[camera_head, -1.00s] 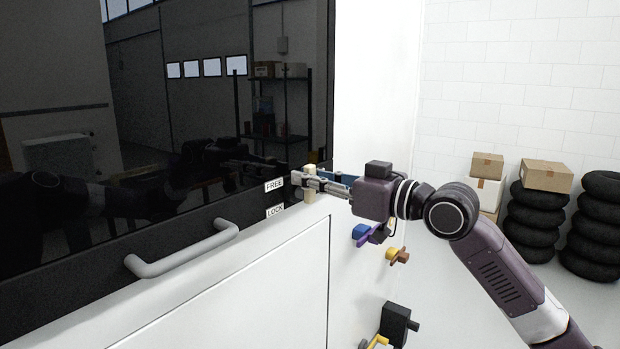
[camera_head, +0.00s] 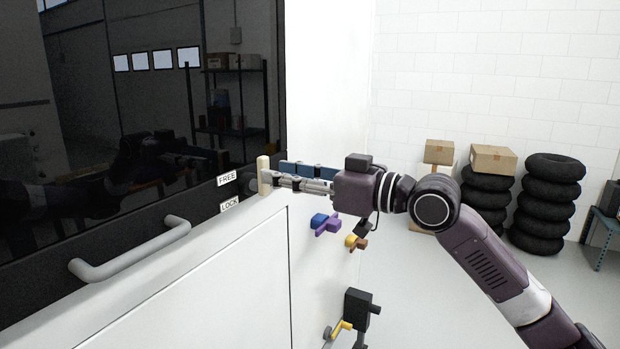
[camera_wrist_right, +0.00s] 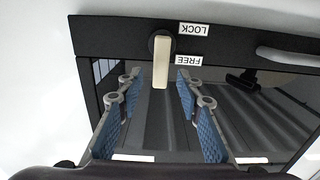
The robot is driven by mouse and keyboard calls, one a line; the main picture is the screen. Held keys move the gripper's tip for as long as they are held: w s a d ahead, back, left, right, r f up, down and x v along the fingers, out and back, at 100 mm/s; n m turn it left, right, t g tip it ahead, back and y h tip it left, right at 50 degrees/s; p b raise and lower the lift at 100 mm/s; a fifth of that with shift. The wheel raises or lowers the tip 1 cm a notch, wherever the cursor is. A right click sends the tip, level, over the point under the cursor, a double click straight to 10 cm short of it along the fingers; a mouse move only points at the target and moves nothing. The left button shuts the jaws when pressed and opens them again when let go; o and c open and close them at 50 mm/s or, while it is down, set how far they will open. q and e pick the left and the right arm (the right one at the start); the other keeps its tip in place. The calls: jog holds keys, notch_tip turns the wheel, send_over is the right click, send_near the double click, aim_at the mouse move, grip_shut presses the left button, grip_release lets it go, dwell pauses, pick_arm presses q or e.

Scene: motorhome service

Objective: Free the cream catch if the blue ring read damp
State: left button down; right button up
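The cream catch (camera_head: 263,176) stands upright on the dark panel edge, its tip pointing up on the FREE label (camera_head: 227,178) side; the LOCK label (camera_head: 229,205) is below. In the right wrist view, which is upside down, the cream catch (camera_wrist_right: 160,65) hangs from its dark pivot. My right gripper (camera_head: 272,182) is at the catch. In the wrist view its fingers (camera_wrist_right: 158,75) are apart, one on each side of the catch, with gaps visible. I cannot make out a blue ring or any reading. My left gripper is not in view.
A grey bar handle (camera_head: 130,250) sticks out at lower left. On the white side wall are a blue and purple fitting (camera_head: 325,223), a yellow and orange one (camera_head: 355,242) and a black box with a yellow lever (camera_head: 357,308). Tyre stacks (camera_head: 545,195) and cartons (camera_head: 493,158) stand behind.

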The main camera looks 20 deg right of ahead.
jog(key=v, duration=0.7)
jog(key=shift+s, duration=0.15)
